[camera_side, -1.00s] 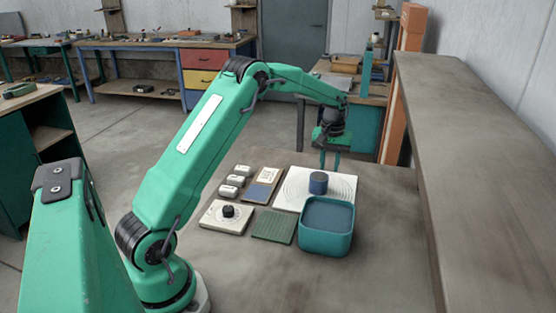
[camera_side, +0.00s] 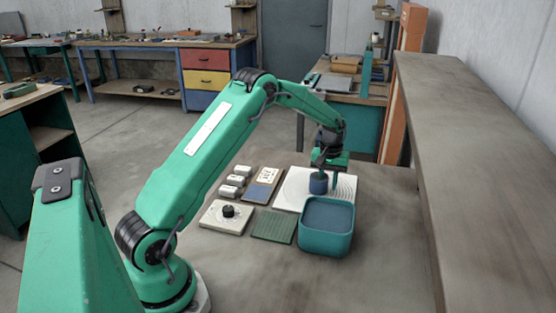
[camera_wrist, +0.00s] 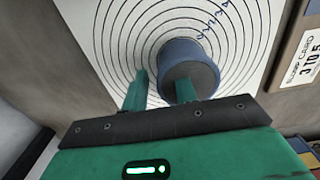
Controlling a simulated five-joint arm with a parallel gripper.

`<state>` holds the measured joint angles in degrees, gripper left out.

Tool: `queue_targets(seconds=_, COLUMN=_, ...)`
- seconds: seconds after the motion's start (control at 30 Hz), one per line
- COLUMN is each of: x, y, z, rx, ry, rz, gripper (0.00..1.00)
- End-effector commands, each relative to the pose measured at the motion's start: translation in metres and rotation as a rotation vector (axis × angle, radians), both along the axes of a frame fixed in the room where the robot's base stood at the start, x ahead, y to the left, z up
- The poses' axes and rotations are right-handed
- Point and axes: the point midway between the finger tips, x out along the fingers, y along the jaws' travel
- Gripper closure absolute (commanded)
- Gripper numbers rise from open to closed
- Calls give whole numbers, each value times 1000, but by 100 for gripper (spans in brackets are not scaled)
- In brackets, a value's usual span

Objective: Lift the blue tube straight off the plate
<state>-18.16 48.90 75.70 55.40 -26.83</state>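The blue tube (camera_side: 318,186) stands upright on the white plate (camera_side: 347,196), which is marked with rings. The wrist view shows the tube (camera_wrist: 186,55) with its dark grey end toward the camera, on the ringed plate (camera_wrist: 112,52). My gripper (camera_side: 328,179) is low over the plate at the tube. In the wrist view my gripper (camera_wrist: 161,77) is open, with a gap between its fingers. The left finger is beside the tube, and the right finger overlaps the tube's near end. I cannot tell whether that finger touches it.
A teal tray (camera_side: 327,245) with a blue inside stands in front of the plate. A green ribbed pad (camera_side: 273,226), a dial box (camera_side: 226,216), a card board (camera_side: 262,184) and several small pale blocks (camera_side: 232,180) lie to the left. A raised ledge (camera_side: 480,150) runs along the right.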

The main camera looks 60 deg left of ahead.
Motion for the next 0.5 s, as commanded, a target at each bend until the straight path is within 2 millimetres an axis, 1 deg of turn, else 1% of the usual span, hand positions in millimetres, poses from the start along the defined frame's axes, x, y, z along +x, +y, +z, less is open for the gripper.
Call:
queue_targets(seconds=0.13, x=0, y=0, z=-7, rx=-1, ry=1, rz=0, gripper=72)
queue_targets(seconds=0.43, x=0, y=0, z=-9, rx=0, ry=0, rz=0, gripper=72)
queue_targets(seconds=0.47, x=0, y=0, z=-9, rx=0, ry=0, rz=0, gripper=74)
queue_targets(seconds=0.5, x=0, y=0, z=-9, rx=0, ry=0, rz=0, gripper=82)
